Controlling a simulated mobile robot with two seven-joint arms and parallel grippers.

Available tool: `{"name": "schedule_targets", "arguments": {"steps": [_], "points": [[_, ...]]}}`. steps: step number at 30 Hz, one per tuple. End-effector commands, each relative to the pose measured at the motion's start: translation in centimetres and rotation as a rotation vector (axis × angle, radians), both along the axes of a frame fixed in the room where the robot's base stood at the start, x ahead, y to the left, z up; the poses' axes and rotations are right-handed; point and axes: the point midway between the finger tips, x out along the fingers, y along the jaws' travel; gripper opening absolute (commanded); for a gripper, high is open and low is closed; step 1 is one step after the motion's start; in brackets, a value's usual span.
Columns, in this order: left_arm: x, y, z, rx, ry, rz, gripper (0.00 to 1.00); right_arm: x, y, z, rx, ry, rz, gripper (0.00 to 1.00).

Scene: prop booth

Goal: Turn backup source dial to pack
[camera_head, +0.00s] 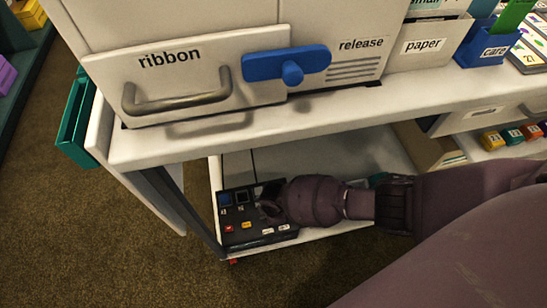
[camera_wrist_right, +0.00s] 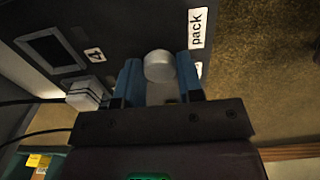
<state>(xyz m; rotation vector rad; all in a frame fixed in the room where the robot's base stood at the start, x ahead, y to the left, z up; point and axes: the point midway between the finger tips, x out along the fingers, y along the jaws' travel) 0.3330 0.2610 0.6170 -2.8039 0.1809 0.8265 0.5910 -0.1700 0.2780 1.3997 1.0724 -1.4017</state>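The dark control panel (camera_head: 262,240) sits on the low shelf under the counter in the head view. My right gripper (camera_head: 268,208) is at its right part, and the arm hides some of the panel. In the right wrist view, a pale round-topped dial (camera_wrist_right: 159,66) stands between the blue fingertips of my right gripper (camera_wrist_right: 160,80). The fingers lie close against both sides of the dial and look shut on it. A white "pack" label (camera_wrist_right: 197,28) is on the panel just right of the dial. The dial's pointing direction cannot be made out. My left gripper is not in view.
The white counter edge (camera_head: 330,120) hangs above the shelf and my right arm. The ribbon drawer (camera_head: 190,85) and a blue release handle (camera_head: 290,65) are above it. In the wrist view, a pale plug (camera_wrist_right: 86,95) with black cables is left of the fingers.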

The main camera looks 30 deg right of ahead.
Motion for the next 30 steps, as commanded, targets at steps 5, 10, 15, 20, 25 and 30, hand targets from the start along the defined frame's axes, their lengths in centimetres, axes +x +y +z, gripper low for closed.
{"name": "schedule_targets", "arguments": {"steps": [5, 10, 15, 20, 25, 30], "points": [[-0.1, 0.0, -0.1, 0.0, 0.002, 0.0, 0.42, -0.1, -0.1, -0.1, -0.001, 0.002, -0.001, 0.59], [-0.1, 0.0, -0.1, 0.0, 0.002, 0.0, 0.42, 0.0, 0.0, 0.0, -0.001, 0.0, -0.001, 0.59], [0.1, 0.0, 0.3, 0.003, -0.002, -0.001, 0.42, 0.1, 0.0, 0.6, 0.0, -0.003, -0.001, 0.59], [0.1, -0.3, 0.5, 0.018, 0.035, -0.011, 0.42, 0.6, 0.0, 3.0, 0.001, -0.012, -0.001, 0.59], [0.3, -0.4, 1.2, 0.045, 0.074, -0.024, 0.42, 0.8, -0.1, 6.5, 0.0, -0.016, -0.001, 0.59], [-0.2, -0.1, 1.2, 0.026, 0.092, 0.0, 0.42, 0.6, -0.1, 9.2, 0.0, -0.012, -0.001, 0.59]]}}
